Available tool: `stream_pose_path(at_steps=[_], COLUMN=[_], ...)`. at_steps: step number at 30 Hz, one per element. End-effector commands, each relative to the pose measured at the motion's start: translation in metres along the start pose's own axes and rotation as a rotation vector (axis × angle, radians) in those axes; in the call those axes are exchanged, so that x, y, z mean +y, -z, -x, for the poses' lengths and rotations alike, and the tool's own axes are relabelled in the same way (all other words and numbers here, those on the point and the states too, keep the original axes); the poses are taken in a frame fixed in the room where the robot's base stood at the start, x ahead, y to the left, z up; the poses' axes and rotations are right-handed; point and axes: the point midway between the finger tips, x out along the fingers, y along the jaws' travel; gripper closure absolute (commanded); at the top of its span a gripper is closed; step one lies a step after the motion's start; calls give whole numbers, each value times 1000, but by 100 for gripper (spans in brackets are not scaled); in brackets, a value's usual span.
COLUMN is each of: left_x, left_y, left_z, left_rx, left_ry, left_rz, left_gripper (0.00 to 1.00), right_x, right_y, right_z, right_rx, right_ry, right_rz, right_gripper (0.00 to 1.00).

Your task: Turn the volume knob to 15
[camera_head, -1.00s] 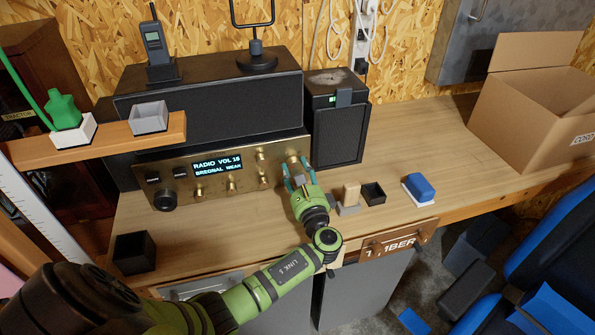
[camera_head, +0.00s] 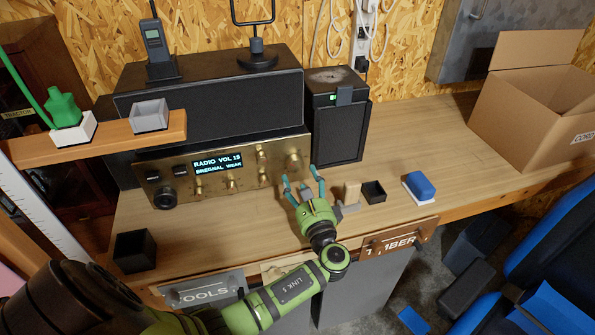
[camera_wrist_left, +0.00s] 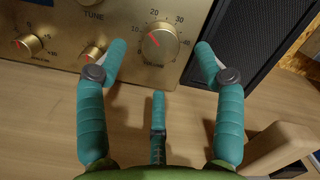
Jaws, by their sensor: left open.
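In the left wrist view the volume knob (camera_wrist_left: 158,46) has a red pointer tilted up-left, between the 10 and 20 marks. My left gripper (camera_head: 303,184) is open and empty, its teal fingers in front of the knob and apart from it. In the left wrist view the fingertips (camera_wrist_left: 160,55) show on either side of the knob.
A black speaker (camera_head: 337,125) stands right of the radio. A wooden block (camera_head: 352,193), a black open box (camera_head: 374,192) and a blue-topped block (camera_head: 419,186) lie right of my gripper. A cardboard box (camera_head: 530,115) is at the far right.

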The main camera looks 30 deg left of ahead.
Motion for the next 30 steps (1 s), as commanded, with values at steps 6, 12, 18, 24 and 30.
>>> stream_pose_path(at_steps=[6,12,18,24,30], left_x=[0,0,0,0,0], left_y=[-1,-1,-2,-2,-1], left_z=[46,69,73,73,72], left_rx=[1,-2,-4,-3,-3], left_ry=[-3,-2,-2,-1,-1], left_rz=[2,2,2,2,2], left_gripper=[31,31,31,31,31], right_x=[0,0,0,0,-1], right_y=[0,0,0,0,0], right_z=[0,0,0,0,0], right_rx=[0,0,0,0,0], right_ry=[0,0,0,0,1], right_rz=[0,-1,-1,-1,-1], right_gripper=[100,100,100,100,100])
